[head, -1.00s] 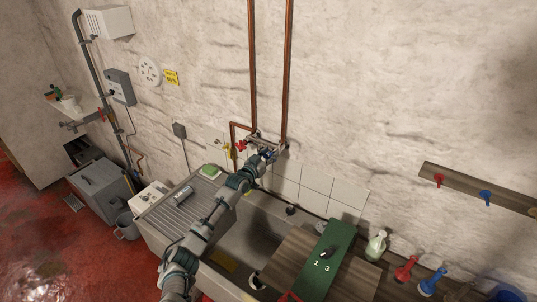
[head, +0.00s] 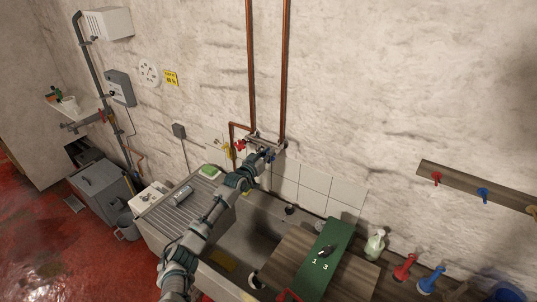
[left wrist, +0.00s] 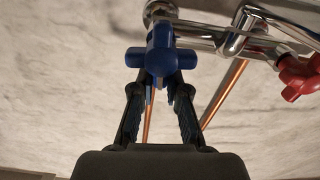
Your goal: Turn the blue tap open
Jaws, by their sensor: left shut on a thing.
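The blue tap (left wrist: 160,52) is a cross-shaped handle on a chrome mixer, and it fills the top middle of the left wrist view. In the head view the blue tap (head: 270,155) shows as a small blue spot beside my gripper. My left gripper (left wrist: 160,88) is shut on the blue tap, with one finger on each side of its lower arm. In the head view my left gripper (head: 261,160) reaches the wall fitting above the sink. The far side of the handle is hidden. My right gripper does not show.
A red tap (left wrist: 298,76) sits on the same mixer, to the right in the left wrist view. Copper pipes (head: 284,70) run up the wall. Below are the sink (head: 245,238) with its ribbed drainer and a green board (head: 328,255). Coloured handles hang on a wall rail (head: 460,188).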

